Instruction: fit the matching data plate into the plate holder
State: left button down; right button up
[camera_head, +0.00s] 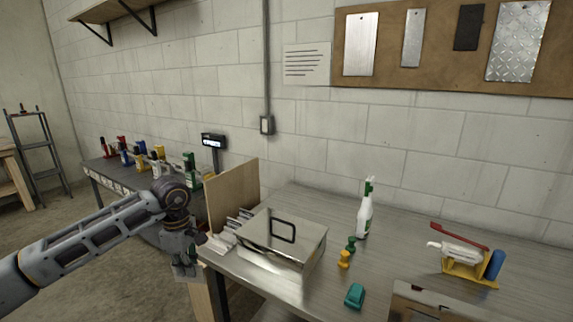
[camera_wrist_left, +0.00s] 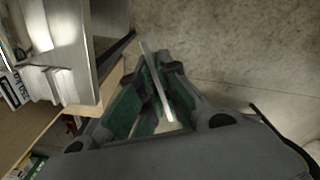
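My left gripper (camera_head: 186,262) hangs off the left edge of the workbench, over the floor. In the left wrist view its green-padded fingers (camera_wrist_left: 160,78) are closed about a thin pale plate (camera_wrist_left: 156,82), seen nearly edge-on. Its face and any print cannot be read. Several other pale plates (camera_head: 236,221) stand in a row beside the metal box; they also show in the left wrist view (camera_wrist_left: 40,84), near a label reading "750 KG". I cannot make out the plate holder for certain. My right gripper is not in view.
A lidded metal box (camera_head: 285,238) stands at the bench's left end, beside an upright wooden board (camera_head: 233,195). A spray bottle (camera_head: 364,212), small green and yellow pieces, a teal block (camera_head: 354,295) and a yellow tool stand (camera_head: 470,268) occupy the bench (camera_head: 400,240).

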pick_arm(q)
jog(key=s+d+f+m, duration=0.2)
jog(key=d+f+m, duration=0.3)
jog(key=f+m, duration=0.6)
jog(key=shift+f+m, duration=0.4)
jog(key=shift+m, duration=2.6)
